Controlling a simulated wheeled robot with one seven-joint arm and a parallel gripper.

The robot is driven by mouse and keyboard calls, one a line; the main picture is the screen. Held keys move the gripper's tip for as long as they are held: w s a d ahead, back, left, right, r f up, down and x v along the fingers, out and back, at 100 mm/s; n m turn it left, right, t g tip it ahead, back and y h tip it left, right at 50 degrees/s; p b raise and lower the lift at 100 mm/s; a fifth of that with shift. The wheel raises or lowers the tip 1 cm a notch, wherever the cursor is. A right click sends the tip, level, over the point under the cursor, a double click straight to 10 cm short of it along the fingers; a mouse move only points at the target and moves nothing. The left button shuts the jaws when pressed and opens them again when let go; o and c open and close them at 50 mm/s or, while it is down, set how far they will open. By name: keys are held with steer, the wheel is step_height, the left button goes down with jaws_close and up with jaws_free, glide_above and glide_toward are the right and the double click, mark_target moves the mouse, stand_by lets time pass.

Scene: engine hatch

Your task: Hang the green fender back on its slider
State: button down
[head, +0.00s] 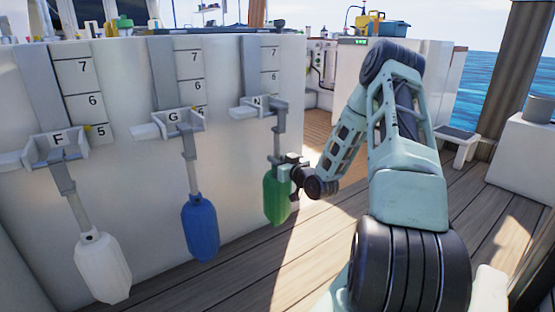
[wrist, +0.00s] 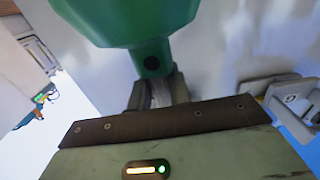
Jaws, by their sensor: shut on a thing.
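The green fender (head: 276,198) hangs upright low in front of the white wall, at the right of a row of three. My gripper (head: 284,168) is shut at its top end. In the wrist view the green fender (wrist: 125,22) fills the top, with its holed neck at my gripper's fingers (wrist: 159,90). A grey strap shows between the fingers. The strap (head: 279,135) rises to the grey slider (head: 258,106) on the right rail. Its upper end overlaps the slider's front, and I cannot tell whether it is hooked there.
The blue fender (head: 200,228) hangs below slider G (head: 178,122), and the white fender (head: 103,268) below slider F (head: 58,148). Numbered scales stand beside the rails. The wooden deck (head: 240,270) is clear below the fenders. A small bench (head: 457,138) stands at the right.

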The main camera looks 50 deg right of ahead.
steer(key=shift+f, duration=0.1)
stand_by(0.3)
steer(key=c, duration=1.2)
jaws_free()
steer(key=p+v, duration=0.6)
steer(key=v, duration=1.1)
steer(key=shift+s+p, duration=0.2)
steer(key=shift+p, duration=0.2)
steer(key=shift+f, duration=0.1)
